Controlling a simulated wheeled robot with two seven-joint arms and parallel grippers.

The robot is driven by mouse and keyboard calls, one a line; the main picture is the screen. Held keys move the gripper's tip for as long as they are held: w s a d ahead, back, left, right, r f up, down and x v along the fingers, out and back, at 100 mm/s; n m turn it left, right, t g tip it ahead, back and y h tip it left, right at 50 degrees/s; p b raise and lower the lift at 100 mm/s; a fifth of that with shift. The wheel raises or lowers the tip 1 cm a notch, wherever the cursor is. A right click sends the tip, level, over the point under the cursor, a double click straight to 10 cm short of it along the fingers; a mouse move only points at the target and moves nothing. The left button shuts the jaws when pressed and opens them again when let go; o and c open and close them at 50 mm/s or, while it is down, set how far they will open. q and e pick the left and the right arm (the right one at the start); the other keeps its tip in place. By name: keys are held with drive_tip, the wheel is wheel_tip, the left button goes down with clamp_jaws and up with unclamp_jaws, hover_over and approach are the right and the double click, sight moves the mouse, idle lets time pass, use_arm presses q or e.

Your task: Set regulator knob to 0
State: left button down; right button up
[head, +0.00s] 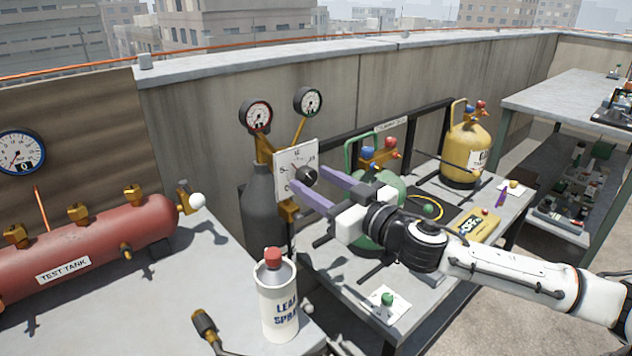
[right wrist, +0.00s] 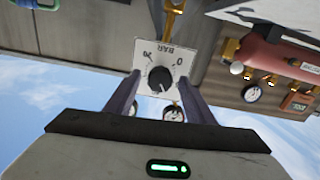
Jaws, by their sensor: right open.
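The regulator knob (head: 307,175) is a black round knob on a white dial plate (head: 290,160) fixed to the dark grey cylinder (head: 265,215). In the right wrist view the knob (right wrist: 160,79) sits on the plate (right wrist: 178,56), marked BAR with a 0 and other figures. My right gripper (head: 315,188) is open, its two purple fingers reaching toward the plate. In the right wrist view the fingers (right wrist: 160,95) stand either side of the knob, apart from it as far as I can see. The knob's exact setting is hard to read. My left gripper is not in view.
Two gauges (head: 256,116) stand above the plate. A green cylinder (head: 372,185) is partly behind my right arm, and a yellow cylinder (head: 468,150) stands farther right. A red test tank (head: 80,245) and a leak spray can (head: 279,300) are on the left bench.

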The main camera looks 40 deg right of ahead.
drive_tip(key=shift+w, duration=0.2)
drive_tip(key=c, duration=1.1)
drive_tip(key=shift+o, duration=0.2)
